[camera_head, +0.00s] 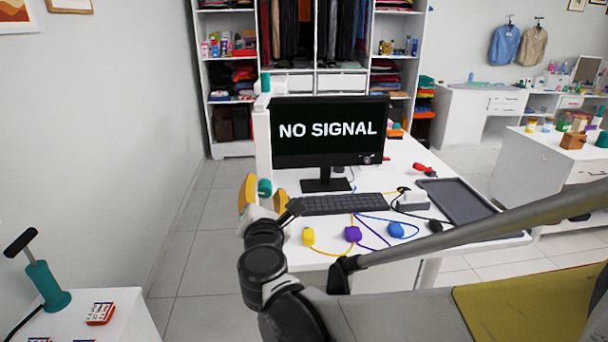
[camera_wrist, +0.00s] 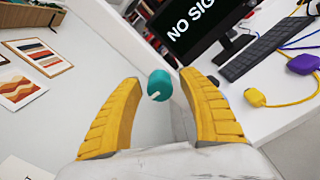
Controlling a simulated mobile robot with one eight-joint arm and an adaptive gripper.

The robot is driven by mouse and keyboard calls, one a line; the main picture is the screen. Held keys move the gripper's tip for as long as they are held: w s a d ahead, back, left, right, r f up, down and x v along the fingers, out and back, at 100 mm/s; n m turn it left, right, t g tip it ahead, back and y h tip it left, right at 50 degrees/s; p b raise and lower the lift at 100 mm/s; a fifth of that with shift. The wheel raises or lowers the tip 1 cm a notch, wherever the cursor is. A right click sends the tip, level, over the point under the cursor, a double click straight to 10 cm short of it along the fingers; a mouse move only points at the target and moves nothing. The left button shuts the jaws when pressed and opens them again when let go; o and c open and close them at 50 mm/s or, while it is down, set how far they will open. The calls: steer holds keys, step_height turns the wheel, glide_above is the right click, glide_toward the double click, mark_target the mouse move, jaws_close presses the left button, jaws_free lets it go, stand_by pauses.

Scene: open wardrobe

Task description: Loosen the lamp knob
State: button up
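A teal round knob with a pale pointer mark, which I take for the lamp knob (camera_wrist: 158,84), shows in the wrist view between my fingertips. It also shows in the head view (camera_head: 264,187) near the desk's left edge. My gripper (camera_wrist: 159,76) has two yellow fingers spread wide, one to each side of the knob, with gaps on both sides. In the head view my gripper (camera_head: 264,184) is at the desk's left side. I cannot tell whether the tips reach past the knob or stop short. What the knob is mounted on is not clear.
A monitor (camera_head: 327,130) reading "NO SIGNAL" and a keyboard (camera_head: 343,203) stand on the white desk (camera_head: 320,258). Yellow, purple and blue plugs with cables lie near its front. A grey tray (camera_head: 457,200) is at the right. Floor left of the desk is clear.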

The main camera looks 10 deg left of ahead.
steer(key=m, duration=0.7)
steer(key=shift+m, duration=0.4)
steer(key=m, duration=0.5)
steer(key=shift+m, duration=0.3)
steer(key=m, duration=0.4)
